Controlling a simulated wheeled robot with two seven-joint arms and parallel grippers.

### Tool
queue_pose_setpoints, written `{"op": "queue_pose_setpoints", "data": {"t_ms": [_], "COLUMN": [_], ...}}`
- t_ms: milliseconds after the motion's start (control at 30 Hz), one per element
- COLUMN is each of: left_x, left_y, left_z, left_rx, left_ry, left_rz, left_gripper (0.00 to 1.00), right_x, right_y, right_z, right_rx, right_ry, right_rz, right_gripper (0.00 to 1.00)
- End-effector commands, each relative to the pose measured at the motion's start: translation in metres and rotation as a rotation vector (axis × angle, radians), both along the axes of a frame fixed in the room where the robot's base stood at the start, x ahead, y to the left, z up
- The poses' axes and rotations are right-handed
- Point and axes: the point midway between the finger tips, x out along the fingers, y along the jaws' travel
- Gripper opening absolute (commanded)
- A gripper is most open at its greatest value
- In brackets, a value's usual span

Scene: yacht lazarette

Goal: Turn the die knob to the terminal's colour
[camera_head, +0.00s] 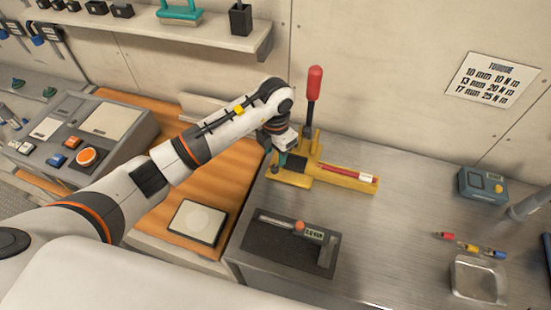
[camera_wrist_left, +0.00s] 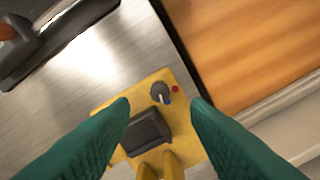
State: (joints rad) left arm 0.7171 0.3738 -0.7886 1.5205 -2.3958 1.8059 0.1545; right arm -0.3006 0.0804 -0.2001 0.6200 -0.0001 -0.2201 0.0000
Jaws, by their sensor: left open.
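The yellow crimping press (camera_head: 345,179) with a red-handled lever (camera_head: 314,85) stands on the metal bench. A red cable (camera_head: 340,172) with a pale end piece lies along the press's arm; I cannot clearly tell the terminal's colour. My left gripper (camera_wrist_left: 160,104), with green fingers, is open above the press. The knob appears between its fingertips, without clear contact. In the head view the gripper hides the knob. My right gripper is not in view.
Red, yellow and blue terminals (camera_head: 468,247) lie at the right near a clear tray (camera_head: 478,280). A torque tool (camera_head: 300,227) lies on a dark mat in front of the press. A teal box (camera_head: 482,186) stands at the right. Bare bench lies between.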

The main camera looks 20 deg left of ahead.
Motion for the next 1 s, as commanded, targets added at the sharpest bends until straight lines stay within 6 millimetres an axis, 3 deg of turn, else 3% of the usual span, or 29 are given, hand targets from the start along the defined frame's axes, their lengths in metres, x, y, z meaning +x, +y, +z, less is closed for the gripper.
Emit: {"op": "queue_pose_setpoints", "data": {"t_ms": [300,700,1000], "left_x": [-0.001,0.0,0.0], "left_y": [-0.001,0.0,0.0], "left_z": [-0.048,-0.057,-0.057], "left_rx": [-0.001,0.0,0.0], "left_ry": [0.003,0.0,0.0], "left_rz": [-0.001,-0.003,-0.003], "left_gripper": [0.43,0.43,0.0], "right_x": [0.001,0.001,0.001], "right_y": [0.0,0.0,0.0], "right_z": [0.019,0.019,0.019], "right_rx": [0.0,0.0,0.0], "right_ry": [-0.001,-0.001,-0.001], "right_rz": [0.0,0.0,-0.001], "right_gripper": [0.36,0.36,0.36]}}
